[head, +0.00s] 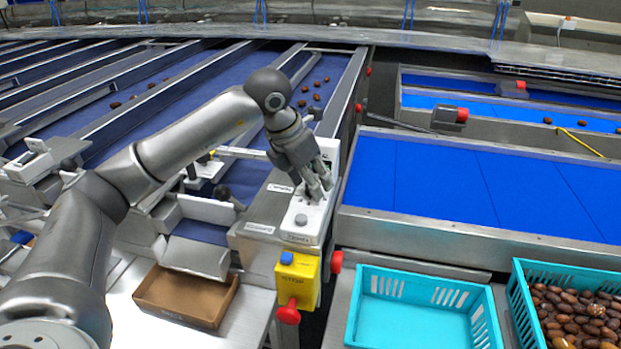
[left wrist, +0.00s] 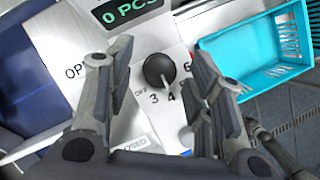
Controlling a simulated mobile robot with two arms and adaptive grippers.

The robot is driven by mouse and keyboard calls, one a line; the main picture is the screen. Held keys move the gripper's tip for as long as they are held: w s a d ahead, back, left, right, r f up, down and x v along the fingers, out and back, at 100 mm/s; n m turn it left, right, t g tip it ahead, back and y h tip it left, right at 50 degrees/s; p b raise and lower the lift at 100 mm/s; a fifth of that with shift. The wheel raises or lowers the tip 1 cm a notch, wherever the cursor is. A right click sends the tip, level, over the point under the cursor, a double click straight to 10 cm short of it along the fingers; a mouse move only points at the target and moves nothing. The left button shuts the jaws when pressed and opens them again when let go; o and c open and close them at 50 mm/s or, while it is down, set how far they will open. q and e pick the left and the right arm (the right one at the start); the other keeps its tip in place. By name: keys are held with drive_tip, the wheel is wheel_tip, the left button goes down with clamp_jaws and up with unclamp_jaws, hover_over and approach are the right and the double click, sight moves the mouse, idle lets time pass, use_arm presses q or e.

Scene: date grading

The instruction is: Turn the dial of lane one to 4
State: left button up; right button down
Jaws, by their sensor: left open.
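The dial is a round black knob (left wrist: 159,70) on a white control panel (head: 305,222), with OFF, 3, 4 and 6 printed around it. Its pale pointer mark faces down, toward the 4. My left gripper (head: 322,188) is over the panel in the head view and hides the dial there. In the left wrist view my left gripper (left wrist: 153,68) is open, one finger on each side of the knob. Clear gaps show between the fingers and the knob. A display (left wrist: 130,10) above it reads 0 PCS. My right gripper is in neither view.
A yellow box with a red button (head: 297,279) stands in front of the panel. A turquoise crate (head: 420,277) is to its right, beside a crate of dates (head: 520,300). A cardboard box (head: 185,296) lies at left. Blue belts (head: 480,185) run behind.

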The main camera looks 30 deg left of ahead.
use_arm(q)
drive_tip(key=v, duration=1.1)
drive_tip(key=shift+r, duration=0.35)
drive_tip(key=shift+s+f, duration=0.1)
drive_tip(key=shift+s, duration=0.1)
